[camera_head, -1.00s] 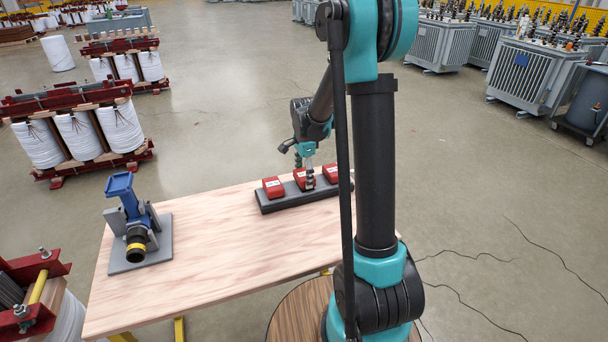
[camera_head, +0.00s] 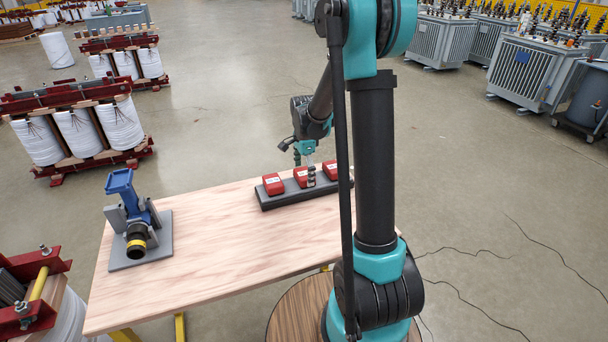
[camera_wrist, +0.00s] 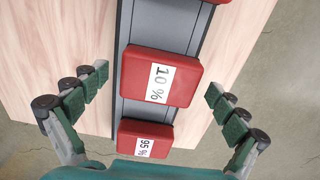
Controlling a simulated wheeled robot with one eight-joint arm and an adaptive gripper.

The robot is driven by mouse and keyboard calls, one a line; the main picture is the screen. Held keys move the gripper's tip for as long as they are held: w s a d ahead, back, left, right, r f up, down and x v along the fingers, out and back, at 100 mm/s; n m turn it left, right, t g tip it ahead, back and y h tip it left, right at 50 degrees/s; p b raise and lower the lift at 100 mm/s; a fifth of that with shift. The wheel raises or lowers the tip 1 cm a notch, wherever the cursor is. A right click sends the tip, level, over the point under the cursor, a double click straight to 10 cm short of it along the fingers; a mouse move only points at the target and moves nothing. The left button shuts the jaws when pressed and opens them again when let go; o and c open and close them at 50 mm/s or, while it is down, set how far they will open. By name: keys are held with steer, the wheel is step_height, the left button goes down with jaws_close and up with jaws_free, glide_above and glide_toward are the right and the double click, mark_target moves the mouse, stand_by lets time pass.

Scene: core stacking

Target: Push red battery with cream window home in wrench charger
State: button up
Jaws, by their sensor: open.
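Three red batteries sit in a row on a long dark charger (camera_head: 290,199) at the far side of the table. In the wrist view, one red battery (camera_wrist: 187,88) shows a pale window reading "10 %". Another red battery (camera_wrist: 160,146) below it reads "95 %", and a third (camera_wrist: 216,1) is cut off at the top edge. Grey charger channel (camera_wrist: 165,25) shows between them. My gripper (camera_wrist: 156,82) is open, its fingers spread on both sides of the row, with nothing between them held. In the head view, my gripper (camera_head: 311,174) is by the middle battery (camera_head: 301,177). Seating depth cannot be told.
A blue and grey tool (camera_head: 130,215) with a black and yellow end stands on a grey plate (camera_head: 160,247) at the table's left. The wooden table (camera_head: 225,260) is clear between it and the charger. Coil units and transformers stand on the floor beyond.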

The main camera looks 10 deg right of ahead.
mark_target(304, 173)
step_height(304, 173, up, 12)
steer(key=shift+f, duration=0.2)
steer(key=shift+s, duration=0.1)
stand_by(0.3)
steer(key=s+d+f+n+t, duration=0.1)
steer(key=s+f+n, duration=0.2)
steer(key=s+n, duration=0.2)
steer(key=s+d+f+n+t, duration=0.1)
steer(key=s+f+n, duration=0.2)
steer(key=s, duration=0.8)
steer(key=s+d+f+n+t, duration=0.2)
steer(key=s+f+n, duration=0.2)
steer(key=s+n, duration=0.3)
steer(key=shift+s+n, duration=0.3)
steer(key=shift+s, duration=0.55)
steer(key=shift+s+d+f, duration=0.1)
steer(key=shift+f, duration=0.05)
